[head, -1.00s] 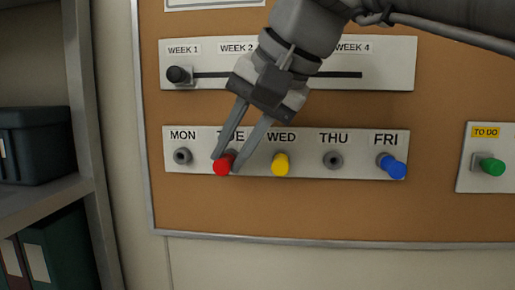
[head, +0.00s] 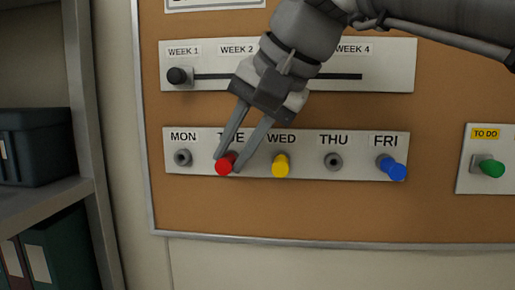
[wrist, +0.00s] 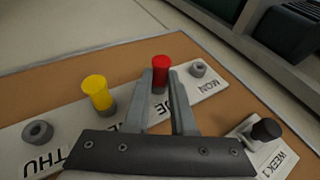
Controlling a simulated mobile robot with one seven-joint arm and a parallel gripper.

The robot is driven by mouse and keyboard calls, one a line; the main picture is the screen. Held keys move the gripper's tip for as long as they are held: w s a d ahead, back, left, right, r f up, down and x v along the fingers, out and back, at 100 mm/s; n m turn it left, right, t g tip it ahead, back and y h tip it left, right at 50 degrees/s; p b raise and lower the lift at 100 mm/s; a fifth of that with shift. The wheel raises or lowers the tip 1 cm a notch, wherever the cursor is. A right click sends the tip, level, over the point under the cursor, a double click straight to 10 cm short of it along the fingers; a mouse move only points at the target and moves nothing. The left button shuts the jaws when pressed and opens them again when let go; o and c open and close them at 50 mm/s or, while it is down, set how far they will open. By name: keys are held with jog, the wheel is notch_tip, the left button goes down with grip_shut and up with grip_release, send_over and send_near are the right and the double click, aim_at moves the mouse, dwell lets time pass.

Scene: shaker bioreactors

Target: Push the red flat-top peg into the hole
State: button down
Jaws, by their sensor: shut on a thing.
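The red flat-top peg (head: 224,165) is at the TUE place on the white weekday strip (head: 240,171). In the wrist view the red peg (wrist: 161,62) stands up from a grey collar (wrist: 159,89) between my fingertips. My gripper (head: 229,162) reaches down from above with its two fingers on either side of the peg, shut on it. It also shows in the wrist view (wrist: 161,78). The red head sticks out past the fingertips. How deep the peg sits in its hole is hidden by the fingers.
A yellow peg (head: 281,164) at WED stands close to the right. MON (head: 183,156) and THU (head: 333,160) are empty holes. A blue peg (head: 393,167) is at FRI. A black slider knob (head: 178,75) and a green peg (head: 491,168) are farther off. A shelf (head: 45,205) stands left.

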jog(key=c, duration=0.7)
grip_release()
jog(key=p+v, duration=0.1)
jog(key=v, duration=1.6)
jog(key=shift+d+r+p, duration=0.15)
jog(key=shift+d+p, duration=0.05)
jog(key=shift+p, duration=0.15)
